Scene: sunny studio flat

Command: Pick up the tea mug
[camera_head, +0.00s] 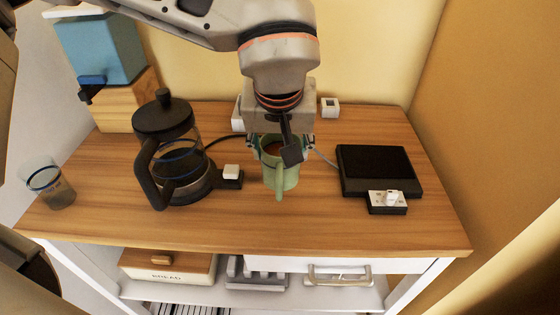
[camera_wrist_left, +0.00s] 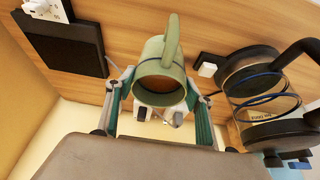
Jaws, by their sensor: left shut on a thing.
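The tea mug (camera_head: 269,172) is pale green with brown contents and stands upright near the middle of the wooden counter, its handle towards the front. My left gripper (camera_head: 281,146) reaches down from above and is shut on the mug, with a finger on either side of its body. In the left wrist view, the mug (camera_wrist_left: 158,55) sits between the two teal-padded fingers of the gripper (camera_wrist_left: 159,106). I cannot tell whether the mug's base touches the counter. My right gripper is not in view.
A French press (camera_head: 172,150) stands left of the mug, beside a small black block with a white switch (camera_head: 231,172). A black flat device (camera_head: 378,170) lies to the right. A glass (camera_head: 50,184) and a blue dispenser (camera_head: 100,48) are at left. The counter's front strip (camera_head: 330,230) is clear.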

